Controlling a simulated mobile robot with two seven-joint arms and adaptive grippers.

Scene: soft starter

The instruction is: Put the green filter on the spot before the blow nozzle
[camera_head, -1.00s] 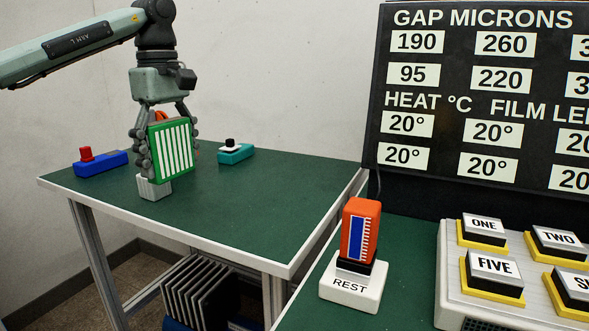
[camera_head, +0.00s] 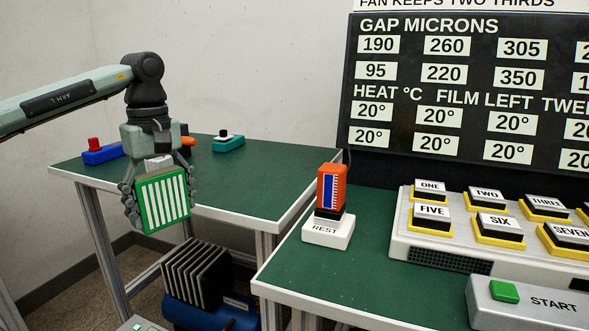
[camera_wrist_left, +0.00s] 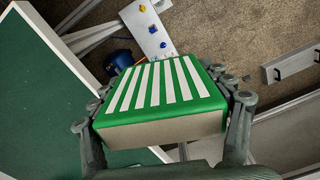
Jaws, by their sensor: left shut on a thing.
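The green filter (camera_head: 163,203), a square green frame with white stripes, hangs upright in my left gripper (camera_head: 158,192). The fingers are shut on its two sides. It is in front of the left table's front edge, clear of the top. In the left wrist view the filter (camera_wrist_left: 160,95) sits between both fingers, with floor and a table edge beyond. A pale block (camera_head: 158,163) on the table shows just behind the gripper. An orange tip (camera_head: 188,141) shows behind the gripper; I cannot tell whether it is the blow nozzle. The spot is not recognisable. My right gripper is not in view.
The left green table (camera_head: 245,175) holds a blue box with a red knob (camera_head: 100,152) and a teal box (camera_head: 228,142). Dark finned plates (camera_head: 197,272) stand below. The right table (camera_head: 300,265) carries an orange gauge on a REST block (camera_head: 330,230) and button panel (camera_head: 415,237).

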